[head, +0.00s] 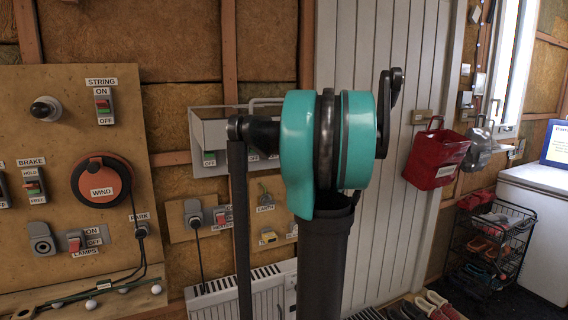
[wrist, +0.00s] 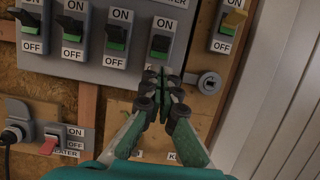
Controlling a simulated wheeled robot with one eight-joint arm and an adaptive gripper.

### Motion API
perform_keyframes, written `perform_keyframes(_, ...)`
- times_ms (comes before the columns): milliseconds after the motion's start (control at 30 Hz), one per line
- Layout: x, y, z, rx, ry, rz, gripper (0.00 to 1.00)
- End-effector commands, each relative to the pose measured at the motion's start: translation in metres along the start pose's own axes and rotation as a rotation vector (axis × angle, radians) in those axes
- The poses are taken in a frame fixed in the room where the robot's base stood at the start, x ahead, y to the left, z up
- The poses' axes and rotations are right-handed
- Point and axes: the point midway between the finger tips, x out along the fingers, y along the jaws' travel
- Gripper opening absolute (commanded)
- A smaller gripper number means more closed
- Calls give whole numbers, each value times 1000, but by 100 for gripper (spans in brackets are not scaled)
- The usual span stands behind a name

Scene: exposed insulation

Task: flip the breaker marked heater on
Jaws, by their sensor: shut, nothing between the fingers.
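In the wrist view, a grey breaker panel (wrist: 90,72) carries a row of black-and-green switches with ON above and OFF below. The rightmost switch on it (wrist: 160,45) has a label above it that is cut off by the frame edge, so I cannot read it fully. My gripper (wrist: 163,78) is shut and empty, its fingertips just below that switch; I cannot tell whether they touch the panel. In the head view, the panel (head: 206,126) is mostly hidden behind my arm, and my gripper is not visible.
A red switch (wrist: 52,147) on a grey socket plate, labelled ending in "EATER", sits lower left. A white radiator (head: 222,298) stands below; a red bin (head: 432,160) hangs on the right.

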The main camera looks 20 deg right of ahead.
Motion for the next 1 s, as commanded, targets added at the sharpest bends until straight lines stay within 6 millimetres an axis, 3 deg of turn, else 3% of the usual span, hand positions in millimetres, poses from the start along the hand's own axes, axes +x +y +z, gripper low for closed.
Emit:
perform_keyframes(100,-18,0,8,0,0,-3,0)
perform_keyframes(300,-33,-1,16,0,0,-1,0)
perform_keyframes(1000,-37,0,18,38,-2,-17,0)
